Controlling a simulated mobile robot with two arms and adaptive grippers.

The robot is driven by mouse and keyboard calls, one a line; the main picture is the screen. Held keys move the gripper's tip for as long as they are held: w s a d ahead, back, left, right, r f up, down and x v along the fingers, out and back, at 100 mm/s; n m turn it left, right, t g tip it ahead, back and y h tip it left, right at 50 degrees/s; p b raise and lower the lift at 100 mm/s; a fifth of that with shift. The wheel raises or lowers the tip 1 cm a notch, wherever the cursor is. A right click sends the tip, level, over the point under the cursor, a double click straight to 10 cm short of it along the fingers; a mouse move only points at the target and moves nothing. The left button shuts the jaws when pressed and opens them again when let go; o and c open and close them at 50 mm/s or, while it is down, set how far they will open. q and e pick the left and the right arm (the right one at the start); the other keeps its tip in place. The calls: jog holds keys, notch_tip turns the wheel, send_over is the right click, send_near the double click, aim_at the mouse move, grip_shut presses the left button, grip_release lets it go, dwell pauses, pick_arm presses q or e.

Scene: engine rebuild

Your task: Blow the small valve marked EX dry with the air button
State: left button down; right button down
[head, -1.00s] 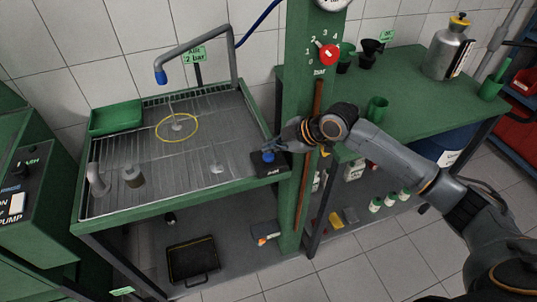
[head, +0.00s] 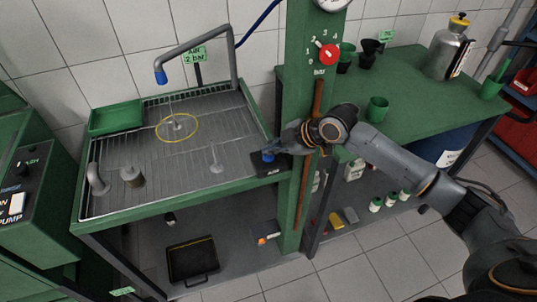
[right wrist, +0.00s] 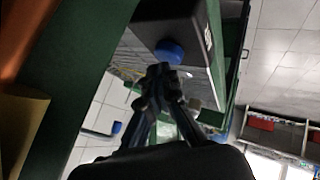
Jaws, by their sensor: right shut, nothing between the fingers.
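The air button is a blue knob (head: 268,156) on a dark box at the right front corner of the rack table; it also shows in the right wrist view (right wrist: 169,52). My right gripper (head: 272,151) is shut and empty with its tips at the button; in the right wrist view the fingertips (right wrist: 160,70) are just below the blue knob, and I cannot tell if they touch. A small valve (head: 177,124) stands inside the yellow ring under the blue-tipped air nozzle (head: 161,77). Another small valve (head: 216,165) stands nearer the button. No EX mark is readable. My left gripper is out of view.
The wire rack table (head: 160,205) also holds a green tray (head: 116,119), a bent grey pipe (head: 97,180) and a grey cylinder (head: 132,176). A green post (head: 296,105) with a red pressure knob (head: 329,54) stands close beside my right gripper.

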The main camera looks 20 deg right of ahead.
aim_at(272, 156)
jog(key=shift+f, duration=0.65)
dwell(0.4)
dwell(0.4)
jog(key=shift+r+p, duration=0.75)
jog(key=shift+r, duration=0.3)
notch_tip(272, 156, up, 5)
jog(key=p, duration=0.4)
jog(key=shift+p, duration=0.35)
dwell(3.2)
